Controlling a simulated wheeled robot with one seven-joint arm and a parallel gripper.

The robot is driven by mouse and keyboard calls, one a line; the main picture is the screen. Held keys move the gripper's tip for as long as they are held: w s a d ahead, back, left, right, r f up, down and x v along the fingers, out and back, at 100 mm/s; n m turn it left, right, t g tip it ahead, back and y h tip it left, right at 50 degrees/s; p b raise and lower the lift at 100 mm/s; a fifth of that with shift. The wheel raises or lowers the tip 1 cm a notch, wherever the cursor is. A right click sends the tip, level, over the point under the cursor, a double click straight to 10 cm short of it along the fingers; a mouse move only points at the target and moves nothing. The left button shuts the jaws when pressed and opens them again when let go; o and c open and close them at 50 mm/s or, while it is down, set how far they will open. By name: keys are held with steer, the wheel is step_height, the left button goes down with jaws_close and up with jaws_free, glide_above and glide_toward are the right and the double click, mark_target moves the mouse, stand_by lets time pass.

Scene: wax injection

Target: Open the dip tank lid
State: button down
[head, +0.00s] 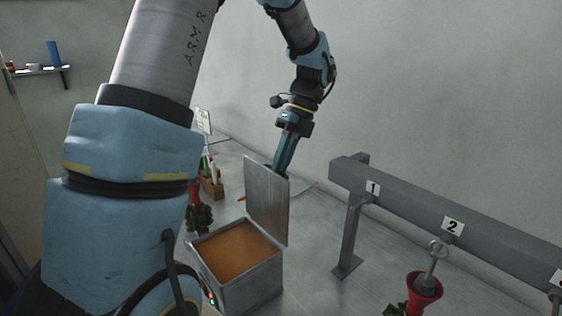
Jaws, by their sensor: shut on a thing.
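The dip tank (250,287) is a grey metal box on the table, with orange-brown wax (238,250) showing inside. Its lid (266,203) stands nearly upright along the tank's far right edge, so the top is open. My gripper (277,171) is at the lid's upper edge, pointing down, and is shut on the lid. The fingertips are partly hidden behind the lid.
A grey rail (450,216) with numbered labels stands to the right. A red cup-shaped piece (424,289) hangs below label 2. A wooden holder (212,186) with pens and a dark green plant-like piece (199,217) stand left of the lid. A wall is behind.

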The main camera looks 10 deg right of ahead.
steer(key=shift+f, duration=0.1)
steer(key=c, duration=0.9)
jaws_free()
steer(key=shift+r, duration=0.2)
steer(key=b+v, duration=0.3)
steer(key=v, duration=0.7)
steer(key=shift+d+r, duration=0.1)
steer(key=shift+r, duration=0.15)
